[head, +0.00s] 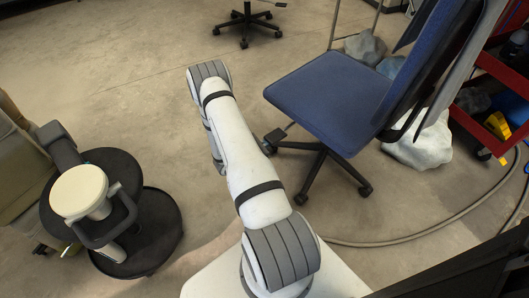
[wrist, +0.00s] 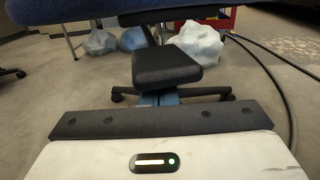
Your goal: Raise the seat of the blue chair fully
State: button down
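The blue chair (head: 335,98) stands right of centre in the head view, upright on its black castor base. A small dark paddle (head: 275,135) sticks out low at its near left side. In the wrist view the blue seat's underside (wrist: 60,17) spans the top, and the black paddle (wrist: 165,65) is large and close at the centre. My gripper (wrist: 161,99) shows two bluish fingertips close together, just below the paddle in the picture; nothing shows between them. I cannot tell whether they touch the paddle.
A round black stool-like stand (head: 165,222) with a cream-topped device is at the left. Wrapped bundles (head: 420,140) and a red cart (head: 480,125) stand behind the chair. A hose (head: 410,238) curves over the floor at the right.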

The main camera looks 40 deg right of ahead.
jog(key=shift+r+p, duration=1.9)
jog(key=shift+r, duration=1.05)
jog(key=shift+f, duration=0.2)
jog(key=shift+f+b, duration=2.1)
jog(key=shift+f, duration=0.3)
jog(key=w+a, duration=0.1)
jog(key=a, duration=1.1)
jog(key=shift+w+b, duration=0.3)
jog(key=shift+w, duration=0.05)
